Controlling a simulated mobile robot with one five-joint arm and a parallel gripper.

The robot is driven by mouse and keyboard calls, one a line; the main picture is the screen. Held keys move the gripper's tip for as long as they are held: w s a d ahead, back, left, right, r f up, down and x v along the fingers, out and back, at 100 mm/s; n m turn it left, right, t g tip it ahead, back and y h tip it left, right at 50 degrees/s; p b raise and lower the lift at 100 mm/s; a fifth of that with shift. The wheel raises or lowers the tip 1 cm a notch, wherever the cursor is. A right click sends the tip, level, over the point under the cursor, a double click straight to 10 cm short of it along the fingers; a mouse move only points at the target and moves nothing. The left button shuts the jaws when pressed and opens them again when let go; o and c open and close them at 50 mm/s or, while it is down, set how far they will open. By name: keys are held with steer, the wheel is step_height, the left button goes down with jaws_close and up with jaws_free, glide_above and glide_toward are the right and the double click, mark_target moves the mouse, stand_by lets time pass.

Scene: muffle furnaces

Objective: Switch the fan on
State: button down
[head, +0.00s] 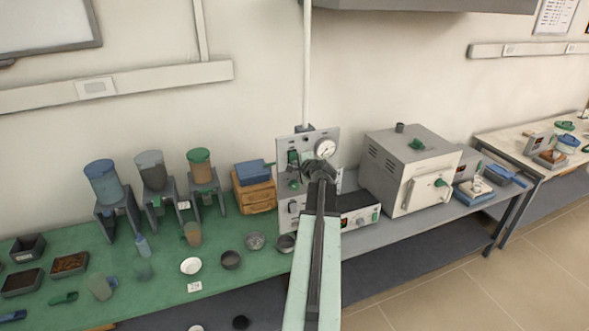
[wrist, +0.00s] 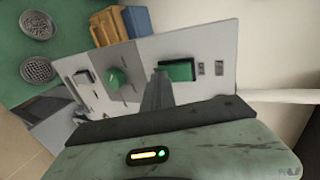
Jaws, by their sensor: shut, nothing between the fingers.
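A pale grey control panel (head: 331,134) stands upright at the back of the bench, with a round gauge (head: 325,148) at its upper right. A green rocker switch (head: 293,157) sits left of the gauge, and a green knob (head: 294,184) is below it. The wrist view shows the rocker (wrist: 180,68) in a dark frame, the knob (wrist: 117,80) and a smaller dark switch (wrist: 83,77). My gripper (head: 318,168) is shut and empty in front of the panel. In the wrist view its tips (wrist: 161,76) overlap the rocker's left edge; whether they touch it I cannot tell.
A box furnace (head: 408,175) stands to the right, with a low control unit (head: 358,215) between it and the panel. Wooden drawers (head: 255,196) with a blue item on top stand to the left. Several small dishes lie on the green mat (head: 225,285).

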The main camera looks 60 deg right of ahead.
steer(key=shift+a, duration=0.1)
steer(key=shift+w, duration=0.1)
stand_by(0.4)
steer(key=shift+r+p, duration=0.6)
steer(key=shift+r, duration=0.25)
steer(key=shift+f, duration=0.1)
